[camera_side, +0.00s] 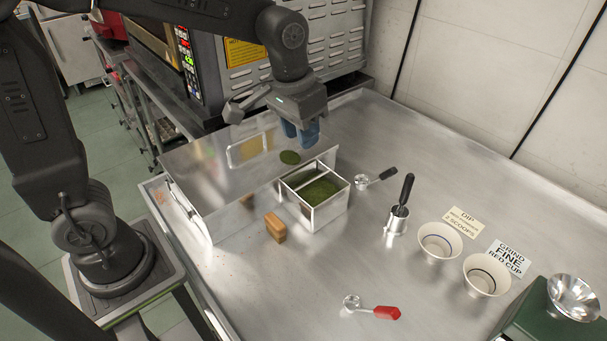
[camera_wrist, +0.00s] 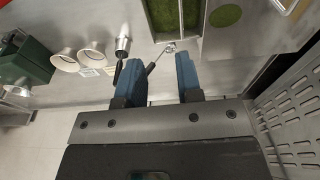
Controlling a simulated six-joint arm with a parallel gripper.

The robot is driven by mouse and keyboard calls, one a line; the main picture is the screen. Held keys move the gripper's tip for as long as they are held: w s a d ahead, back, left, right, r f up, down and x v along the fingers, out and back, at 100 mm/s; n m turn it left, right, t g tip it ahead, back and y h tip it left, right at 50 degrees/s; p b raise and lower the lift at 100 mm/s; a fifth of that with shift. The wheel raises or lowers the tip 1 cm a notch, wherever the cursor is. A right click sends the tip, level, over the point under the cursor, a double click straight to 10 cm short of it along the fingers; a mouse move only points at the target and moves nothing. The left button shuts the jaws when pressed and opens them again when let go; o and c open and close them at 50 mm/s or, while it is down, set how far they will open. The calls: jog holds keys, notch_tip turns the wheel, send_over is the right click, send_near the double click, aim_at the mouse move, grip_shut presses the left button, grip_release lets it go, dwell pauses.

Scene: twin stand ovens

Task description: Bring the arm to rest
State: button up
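My gripper (camera_side: 300,134) is raised above the back of the steel box, with its two blue fingers pointing down. In the wrist view its fingers (camera_wrist: 159,62) stand well apart with nothing held between them. The black-handled scoop (camera_side: 377,178) lies on the table to the right of the green-filled bin. In the wrist view that scoop (camera_wrist: 157,60) shows in the gap between the fingers, lying below them on the table.
The steel box (camera_side: 205,190) has an open bin of green stuff (camera_side: 318,192). A wooden block (camera_side: 275,226), a metal cup (camera_side: 397,221) holding a black-handled tool, two white bowls (camera_side: 440,241) and a red-handled scoop (camera_side: 372,310) are on the table. An oven (camera_side: 230,70) stands behind.

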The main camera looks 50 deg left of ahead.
jog(key=s+a+r+t, duration=0.1)
jog(key=s+a+t, duration=0.1)
jog(key=s, duration=0.5)
jog(key=s+a+r+t, duration=0.1)
jog(key=s+a, duration=0.1)
jog(key=s, duration=0.6)
jog(key=shift+a+r+t, duration=0.25)
jog(key=shift+a+t, duration=0.1)
jog(key=shift+t, duration=0.05)
